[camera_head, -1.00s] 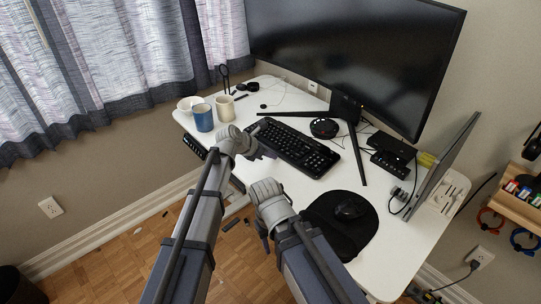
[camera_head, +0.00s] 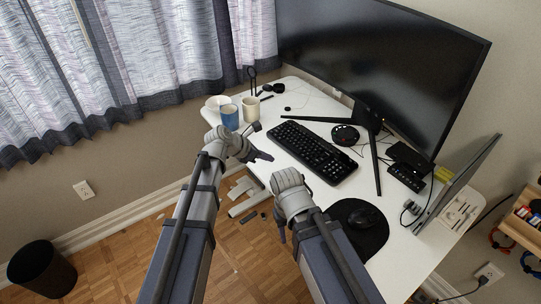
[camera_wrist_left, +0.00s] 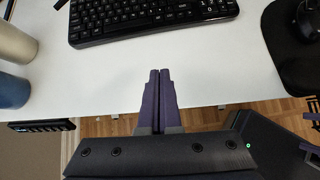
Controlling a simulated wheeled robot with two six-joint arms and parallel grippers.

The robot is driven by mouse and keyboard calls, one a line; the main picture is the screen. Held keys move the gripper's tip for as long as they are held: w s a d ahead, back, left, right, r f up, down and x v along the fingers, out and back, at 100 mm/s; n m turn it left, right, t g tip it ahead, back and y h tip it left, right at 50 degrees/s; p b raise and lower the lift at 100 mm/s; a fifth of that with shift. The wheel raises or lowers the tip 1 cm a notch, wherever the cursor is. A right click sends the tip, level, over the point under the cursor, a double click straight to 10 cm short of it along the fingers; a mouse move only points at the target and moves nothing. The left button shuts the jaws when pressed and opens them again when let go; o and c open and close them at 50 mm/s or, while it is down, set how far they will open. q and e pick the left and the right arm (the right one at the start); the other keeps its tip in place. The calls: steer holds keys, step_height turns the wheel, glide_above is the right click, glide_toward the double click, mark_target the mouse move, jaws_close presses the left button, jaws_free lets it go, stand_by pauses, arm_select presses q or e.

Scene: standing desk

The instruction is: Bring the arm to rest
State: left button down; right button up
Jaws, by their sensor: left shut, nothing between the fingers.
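My left arm comes in from the left in the head view, and its gripper (camera_head: 264,156) is at the desk's front edge, short of the keyboard. In the left wrist view the two purple fingers (camera_wrist_left: 159,74) lie side by side, shut, with nothing between them. They point over the white desk top toward the black keyboard (camera_wrist_left: 150,18). My right arm is bent beside it, with its wrist in front of the desk. The right gripper (camera_head: 282,237) hangs below that wrist and is mostly hidden, so its fingers cannot be made out.
The white desk (camera_head: 270,190) holds a blue mug (camera_head: 229,118), a cream mug (camera_head: 251,109), a bowl, the keyboard (camera_head: 312,150), a mouse (camera_head: 362,217) on a black mat and a large monitor (camera_head: 390,70). A dark bin (camera_head: 42,270) stands on the floor at left.

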arm_select(q)
steer(key=shift+s+a+f+m, duration=0.2)
steer(key=shift+s+m, duration=0.15)
steer(key=shift+m, duration=0.05)
steer(key=s+a+f+m+g+y, duration=0.2)
steer(key=s+a+f+m+y, duration=0.15)
steer(key=s+a+m, duration=0.7)
steer(key=s+a+f+m+g+y, duration=0.2)
steer(key=s+a+m+y, duration=0.25)
steer(key=s+m, duration=0.65)
steer(key=s+d+r+m+g+p, duration=0.1)
steer(key=s+d+r+m+p, duration=0.1)
steer(key=d+r+m+p, duration=0.4)
steer(key=d+r+p, duration=0.3)
steer(key=d, duration=0.1)
steer(key=shift+s+d+r+y+p, duration=0.15)
steer(key=shift+s+d+y+p, duration=0.1)
steer(key=shift+d+y+p, duration=0.1)
